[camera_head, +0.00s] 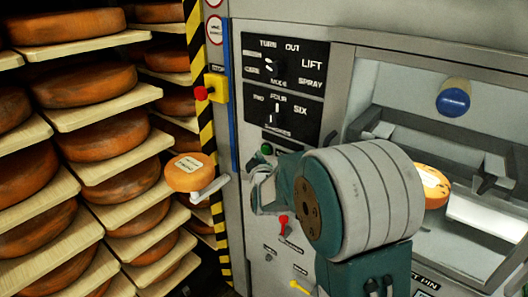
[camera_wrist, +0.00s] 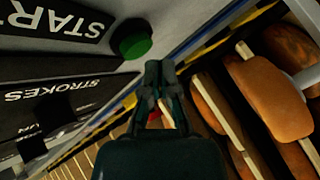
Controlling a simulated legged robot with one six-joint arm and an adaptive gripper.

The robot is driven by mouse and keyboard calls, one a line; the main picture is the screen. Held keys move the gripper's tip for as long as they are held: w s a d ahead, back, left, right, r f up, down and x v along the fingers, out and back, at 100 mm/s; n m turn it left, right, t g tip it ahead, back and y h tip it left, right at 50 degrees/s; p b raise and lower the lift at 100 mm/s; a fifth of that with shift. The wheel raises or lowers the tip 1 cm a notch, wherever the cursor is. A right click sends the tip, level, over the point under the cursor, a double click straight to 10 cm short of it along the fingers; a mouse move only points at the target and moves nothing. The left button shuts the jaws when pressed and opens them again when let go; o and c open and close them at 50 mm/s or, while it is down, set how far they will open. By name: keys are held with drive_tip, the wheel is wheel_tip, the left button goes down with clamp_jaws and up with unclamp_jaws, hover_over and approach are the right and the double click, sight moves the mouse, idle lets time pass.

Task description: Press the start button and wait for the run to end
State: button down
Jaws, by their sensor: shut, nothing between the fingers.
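The green start button (camera_head: 266,149) is on the grey machine front, below the black STROKES panel (camera_head: 290,105). In the wrist view the green button (camera_wrist: 132,40) is near the top, beside the START label (camera_wrist: 60,18). My gripper (camera_head: 259,173) is shut and empty, its fingertips just below the button in the head view. In the wrist view my gripper's closed tips (camera_wrist: 158,68) are below and right of the button, and they look apart from it. A cheese wheel (camera_head: 432,183) is inside the machine's opening at right.
Shelves of cheese wheels (camera_head: 95,85) fill the left. A red stop button (camera_head: 201,93) sits on a yellow box near the striped post (camera_head: 207,135). An orange labelled piece (camera_head: 190,172) juts out on a grey arm. Red (camera_head: 283,222) and yellow (camera_head: 299,287) levers are below my gripper.

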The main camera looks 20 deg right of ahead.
drive_tip(key=shift+w+d, duration=0.1)
drive_tip(key=shift+d, duration=0.05)
drive_tip(key=shift+w+d, duration=0.15)
drive_tip(key=shift+d, duration=0.1)
